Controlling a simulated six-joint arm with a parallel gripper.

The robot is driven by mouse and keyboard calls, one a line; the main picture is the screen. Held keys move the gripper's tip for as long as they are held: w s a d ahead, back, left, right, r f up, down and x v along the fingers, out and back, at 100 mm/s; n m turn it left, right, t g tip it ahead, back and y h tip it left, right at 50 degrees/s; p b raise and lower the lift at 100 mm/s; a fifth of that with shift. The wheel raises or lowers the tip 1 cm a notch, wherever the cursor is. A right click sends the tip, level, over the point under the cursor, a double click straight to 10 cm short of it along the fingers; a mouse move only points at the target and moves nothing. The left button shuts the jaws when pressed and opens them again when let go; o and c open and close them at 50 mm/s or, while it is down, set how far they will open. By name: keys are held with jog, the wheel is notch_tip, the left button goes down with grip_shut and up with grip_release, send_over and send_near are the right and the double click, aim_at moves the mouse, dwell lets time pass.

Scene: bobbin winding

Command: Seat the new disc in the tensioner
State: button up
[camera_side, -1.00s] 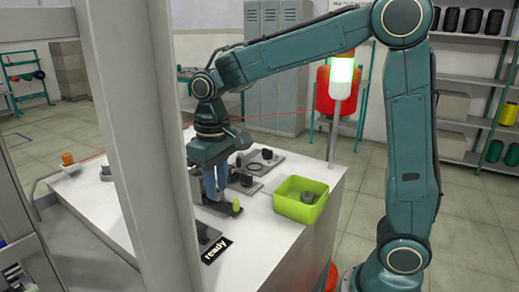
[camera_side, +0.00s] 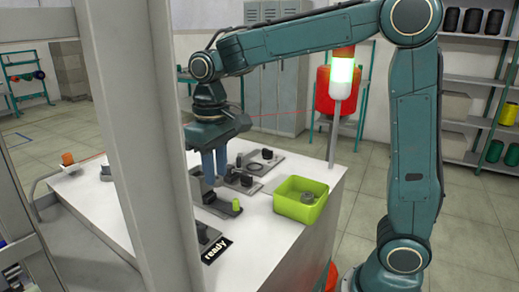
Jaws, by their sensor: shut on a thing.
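My gripper (camera_side: 214,181) points down over the white table, with its two blue fingers a small way above the dark fixtures. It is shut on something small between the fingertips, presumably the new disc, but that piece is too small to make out. Just below and right is a dark plate (camera_side: 225,209) with a yellow-green peg (camera_side: 236,205). Behind are grey plates with black knobs, one (camera_side: 246,180) near the fingers and one (camera_side: 267,154) farther back. I cannot tell which fixture is the tensioner.
A lime-green bin (camera_side: 287,207) with a grey round piece (camera_side: 308,198) inside stands at the right table edge. A signal post (camera_side: 335,125) with a lit lamp rises behind it. A "ready" sign (camera_side: 216,250) lies in front.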

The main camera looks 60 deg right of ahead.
notch_tip(320, 180, up, 6)
jog(key=shift+r, duration=0.1)
jog(key=w+d+m, duration=0.1)
jog(key=d+m, duration=0.5)
jog(key=d, duration=1.3)
jog(key=f, duration=0.5)
jog(key=shift+w+a, duration=0.15)
jog(key=shift+w, duration=0.05)
jog(key=shift+f, duration=0.15)
jog(key=shift+f, duration=2.25)
jog(key=shift+f, duration=0.7)
